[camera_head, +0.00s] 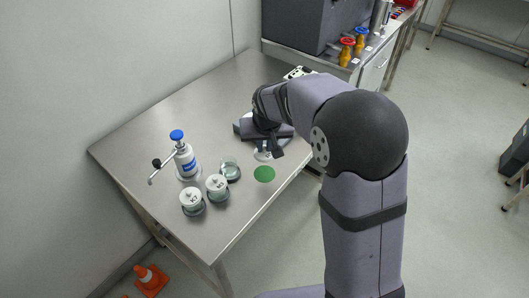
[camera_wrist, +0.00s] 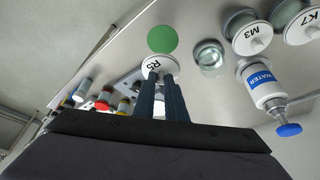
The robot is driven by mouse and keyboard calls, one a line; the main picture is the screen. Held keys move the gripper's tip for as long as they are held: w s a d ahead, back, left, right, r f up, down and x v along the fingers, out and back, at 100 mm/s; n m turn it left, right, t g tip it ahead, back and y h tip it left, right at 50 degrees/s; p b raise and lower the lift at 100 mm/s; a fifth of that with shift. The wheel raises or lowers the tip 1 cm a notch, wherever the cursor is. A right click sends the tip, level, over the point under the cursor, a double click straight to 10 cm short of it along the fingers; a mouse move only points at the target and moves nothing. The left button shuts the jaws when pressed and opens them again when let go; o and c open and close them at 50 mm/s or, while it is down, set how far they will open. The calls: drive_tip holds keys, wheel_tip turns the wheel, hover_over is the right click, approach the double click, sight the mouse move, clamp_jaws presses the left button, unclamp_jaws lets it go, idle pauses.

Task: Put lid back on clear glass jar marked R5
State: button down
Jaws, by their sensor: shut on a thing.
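My gripper (camera_head: 270,149) is shut on a white lid (camera_head: 262,156). In the wrist view, my gripper's two dark fingers (camera_wrist: 164,84) reach the lid (camera_wrist: 157,62), which reads R5. The lid is just beside a green disc (camera_head: 264,174) on the table; I cannot tell how far above the tabletop it is. An open clear glass jar (camera_head: 232,172) stands left of the disc in the head view. In the wrist view, the jar (camera_wrist: 209,57) is right of the lid, and no mark on it is readable.
Two lidded jars, M3 (camera_wrist: 247,38) and K7 (camera_wrist: 304,24), stand near the open jar. A white WATER bottle (camera_head: 186,160) with a blue cap and a spout stands behind them. The steel table (camera_head: 165,118) is clear at the back left.

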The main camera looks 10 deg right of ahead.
drive_tip(key=shift+a+r, duration=0.2)
drive_tip(key=shift+r, duration=0.15)
drive_tip(key=shift+s+a+r+p, duration=0.3)
drive_tip(key=shift+a+p, duration=0.25)
drive_tip(key=shift+p, duration=0.55)
drive_tip(key=w+a+r+n+y+p, duration=0.1)
drive_tip(key=a+n+p, duration=0.3)
drive_tip(key=a, duration=0.5)
drive_tip(key=shift+w+a+r+n+y, duration=0.25)
drive_tip(key=shift+w+n+y, duration=0.4)
drive_tip(key=shift+n, duration=0.35)
drive_tip(key=shift+f+g, duration=0.15)
drive_tip(key=shift+g, duration=0.15)
wheel_tip(320, 180, down, 6)
drive_tip(key=b, duration=0.4)
drive_tip(key=shift+f+b, duration=0.2)
drive_tip(key=shift+b, duration=0.3)
idle(0.5)
